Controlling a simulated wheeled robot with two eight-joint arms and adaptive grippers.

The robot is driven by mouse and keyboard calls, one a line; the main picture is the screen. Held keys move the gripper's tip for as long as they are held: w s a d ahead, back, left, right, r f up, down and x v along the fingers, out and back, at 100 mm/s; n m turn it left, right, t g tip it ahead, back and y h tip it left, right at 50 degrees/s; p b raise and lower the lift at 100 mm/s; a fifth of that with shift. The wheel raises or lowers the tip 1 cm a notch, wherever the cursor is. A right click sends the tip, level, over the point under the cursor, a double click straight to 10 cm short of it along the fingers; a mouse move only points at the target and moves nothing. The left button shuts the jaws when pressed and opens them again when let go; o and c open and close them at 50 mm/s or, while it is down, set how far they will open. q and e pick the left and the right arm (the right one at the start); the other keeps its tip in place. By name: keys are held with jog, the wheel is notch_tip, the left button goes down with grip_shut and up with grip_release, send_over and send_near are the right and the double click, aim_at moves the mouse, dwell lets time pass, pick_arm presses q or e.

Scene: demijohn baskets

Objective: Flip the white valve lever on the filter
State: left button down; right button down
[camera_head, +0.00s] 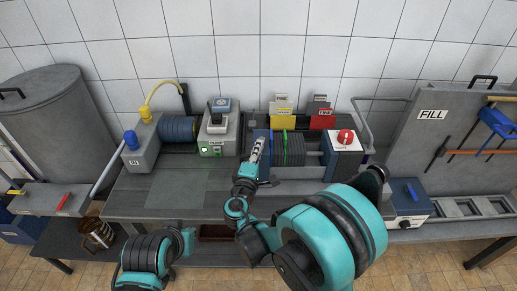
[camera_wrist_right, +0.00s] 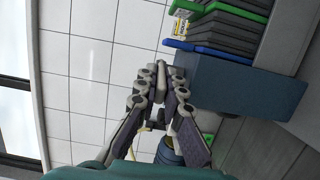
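The filter (camera_head: 290,149) is a stack of dark plates with green and blue edges in the middle of the bench. Its plates also show at the upper right of the right wrist view (camera_wrist_right: 228,30), above a blue-grey block. I cannot make out the white valve lever in either view; my right gripper may cover it. My right gripper (camera_head: 259,141) is at the filter's left end, pointing towards the wall.
A pump box (camera_head: 217,147) with a green light stands left of my right gripper. A white-faced box with a red knob (camera_head: 345,136) is at the filter's right. Yellow and red card holders (camera_head: 283,118) stand behind. The bench front left (camera_head: 180,190) is clear.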

jog(key=shift+d, duration=0.1)
jog(key=n+y, duration=0.1)
jog(key=d+y, duration=0.1)
jog(key=shift+n+y+b, duration=0.4)
jog(key=shift+s+n+y, duration=0.1)
jog(key=shift+n+y, duration=0.4)
jog(key=shift+y, duration=0.3)
jog(key=shift+a, duration=0.1)
jog(key=c, duration=1.9)
grip_release()
jog(key=s, duration=1.2)
jog(key=shift+d, duration=0.2)
